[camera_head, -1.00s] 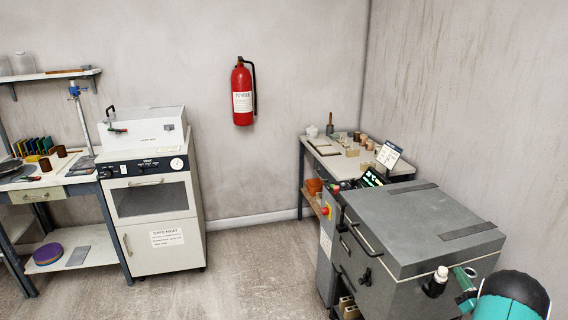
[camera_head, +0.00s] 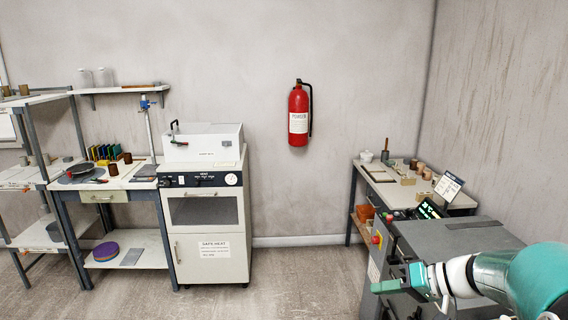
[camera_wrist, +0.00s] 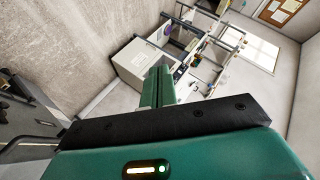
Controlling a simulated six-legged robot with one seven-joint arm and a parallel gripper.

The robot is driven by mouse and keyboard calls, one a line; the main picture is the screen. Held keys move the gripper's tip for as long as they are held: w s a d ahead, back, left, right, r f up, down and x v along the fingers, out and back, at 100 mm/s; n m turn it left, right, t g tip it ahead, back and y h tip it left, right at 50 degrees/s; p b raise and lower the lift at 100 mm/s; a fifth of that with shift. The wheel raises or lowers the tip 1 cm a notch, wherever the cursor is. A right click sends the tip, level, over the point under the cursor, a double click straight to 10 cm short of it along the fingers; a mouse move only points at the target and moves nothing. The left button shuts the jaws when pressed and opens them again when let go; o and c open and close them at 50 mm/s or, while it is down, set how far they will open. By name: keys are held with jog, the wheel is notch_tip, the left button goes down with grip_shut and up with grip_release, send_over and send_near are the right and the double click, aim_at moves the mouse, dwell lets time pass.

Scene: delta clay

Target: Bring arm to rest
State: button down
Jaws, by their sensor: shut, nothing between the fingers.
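My gripper (camera_head: 388,286) is at the lower right of the head view, on the end of my teal and white arm. It points left, in front of the grey lidded machine (camera_head: 455,236). In the wrist view my gripper (camera_wrist: 158,84) has its green fingers together, with nothing between them. The fingers point out toward the white oven cabinet (camera_wrist: 138,64). The arm partly hides the front and right side of the grey machine.
The oven cabinet (camera_head: 208,222) stands against the back wall beside a workbench (camera_head: 140,178). A small table (camera_head: 383,191) with cups stands behind the grey machine. A red extinguisher (camera_head: 298,115) hangs on the wall. The floor (camera_head: 300,285) before the cabinet is clear.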

jog(key=s+a+r+h, duration=0.1)
jog(key=s+a+h, duration=0.1)
jog(key=s, duration=0.4)
jog(key=s+a+r+h, duration=0.1)
jog(key=s+a+h, duration=0.1)
jog(key=s+h, duration=0.3)
jog(key=s+a+m+h, duration=0.1)
jog(key=s+a+h, duration=0.1)
jog(key=s, duration=0.6)
jog(key=shift+s+a+r+h, duration=0.3)
jog(key=shift+a+r+h, duration=0.1)
jog(key=shift+h, duration=0.3)
